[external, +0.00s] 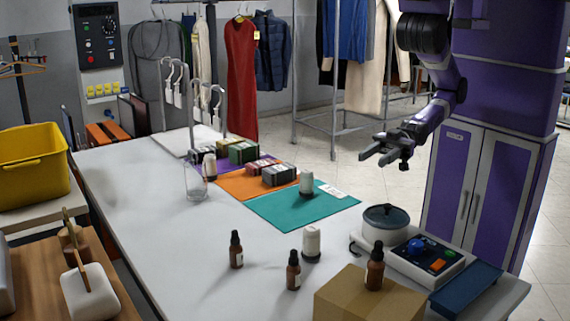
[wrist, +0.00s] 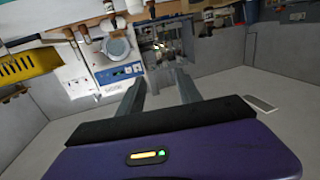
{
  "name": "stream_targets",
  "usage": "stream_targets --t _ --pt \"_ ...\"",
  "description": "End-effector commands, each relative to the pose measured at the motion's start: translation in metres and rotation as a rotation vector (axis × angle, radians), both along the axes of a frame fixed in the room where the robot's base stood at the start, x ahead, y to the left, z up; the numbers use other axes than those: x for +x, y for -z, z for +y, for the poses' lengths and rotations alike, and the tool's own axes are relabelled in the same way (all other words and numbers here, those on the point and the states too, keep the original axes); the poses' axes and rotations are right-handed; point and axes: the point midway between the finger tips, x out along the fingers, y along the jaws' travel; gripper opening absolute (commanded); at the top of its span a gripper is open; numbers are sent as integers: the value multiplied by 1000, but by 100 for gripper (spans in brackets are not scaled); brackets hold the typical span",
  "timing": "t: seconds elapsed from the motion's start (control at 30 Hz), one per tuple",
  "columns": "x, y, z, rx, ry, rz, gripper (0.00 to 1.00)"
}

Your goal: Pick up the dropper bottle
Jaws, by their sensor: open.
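Three brown dropper bottles with black tops show in the external view. One (external: 236,252) stands on the white table left of the others, and a second (external: 293,272) stands near the table's front. A third (external: 374,270) stands on the cardboard box (external: 345,297). My gripper (external: 372,156) is open and empty, held in the air beyond the table's right side, well apart from all the bottles. In the wrist view the open fingers (wrist: 160,82) have nothing between them. The bottles are too small there to tell apart surely.
A lidded pot (external: 385,222) and a control box (external: 425,255) stand at the table's right edge, with a blue tray (external: 466,288) beside them. White thread spools (external: 311,243) stand among the bottles and on the teal mat (external: 285,212). The table's left middle is clear.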

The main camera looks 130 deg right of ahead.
Motion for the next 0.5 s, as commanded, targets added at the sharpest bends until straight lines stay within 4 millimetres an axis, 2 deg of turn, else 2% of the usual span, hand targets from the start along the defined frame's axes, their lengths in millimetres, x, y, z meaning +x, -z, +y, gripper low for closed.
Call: stream_targets --t 0.03,0.1,0.3,0.4,0.5 --pt "-16 5 -14 -1 42 36 42" --pt "-34 11 -29 2 89 81 42" --pt "-76 31 -54 -10 186 209 42" --pt "-86 36 -58 -11 213 239 40" --pt "-85 36 -60 -10 223 239 40"
